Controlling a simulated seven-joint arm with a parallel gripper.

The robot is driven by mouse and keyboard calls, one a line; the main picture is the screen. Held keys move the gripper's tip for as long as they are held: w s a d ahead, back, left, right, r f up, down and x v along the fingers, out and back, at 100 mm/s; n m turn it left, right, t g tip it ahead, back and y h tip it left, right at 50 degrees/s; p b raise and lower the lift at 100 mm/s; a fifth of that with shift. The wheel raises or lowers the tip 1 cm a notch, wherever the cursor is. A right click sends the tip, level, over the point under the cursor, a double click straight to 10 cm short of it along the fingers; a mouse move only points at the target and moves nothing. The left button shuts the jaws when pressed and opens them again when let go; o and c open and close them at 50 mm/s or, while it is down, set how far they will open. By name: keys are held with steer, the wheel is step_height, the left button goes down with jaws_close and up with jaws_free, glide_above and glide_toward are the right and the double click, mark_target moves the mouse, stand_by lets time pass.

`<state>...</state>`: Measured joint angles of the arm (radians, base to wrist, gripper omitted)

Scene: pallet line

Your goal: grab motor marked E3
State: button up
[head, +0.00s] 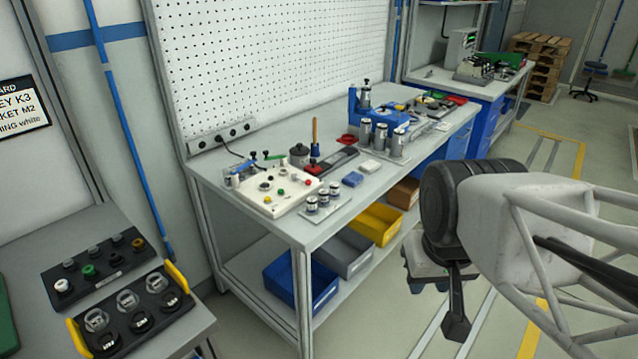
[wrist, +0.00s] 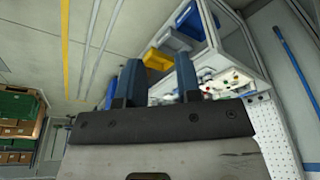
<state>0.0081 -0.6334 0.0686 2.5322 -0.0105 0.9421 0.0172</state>
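Several grey metal cylinders that look like motors (head: 381,138) stand upright on the workbench around a blue fixture (head: 385,111). Several smaller dark-and-silver cylinders (head: 323,199) stand on a light plate near the bench's front edge. Their markings are too small to read, so I cannot tell which one is E3. My gripper (wrist: 158,82) shows in the wrist view with two blue fingers apart and nothing between them. In the head view my arm's end is at the right, in front of the bench and away from the cylinders; its fingers are not clear there.
The workbench (head: 235,190) also carries a white box with coloured knobs (head: 277,194). Blue (head: 291,280), grey and yellow (head: 377,222) bins sit below. A side table at the left holds black trays of parts (head: 133,318). The floor right of the bench is mostly open.

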steer(key=shift+o, duration=1)
steer(key=w+a+f+m+y, duration=0.2)
steer(key=w+a+m+y, duration=0.15)
steer(key=w, duration=0.55)
steer(key=w+a+f+m+y, duration=0.15)
steer(key=w+m, duration=0.25)
steer(key=w, duration=0.5)
steer(key=w+a+f+m+y, duration=0.2)
steer(key=w+a+m+y, duration=0.15)
steer(key=w, duration=0.45)
steer(key=m+t+y, duration=0.3)
steer(key=m+t, duration=0.2)
steer(key=m, duration=0.9)
glide_toward(323, 198)
steer(key=w, duration=0.1)
steer(key=w+a, duration=0.1)
steer(key=shift+w+a+r, duration=0.15)
steer(key=shift+w+a, duration=0.05)
steer(key=shift+w, duration=0.15)
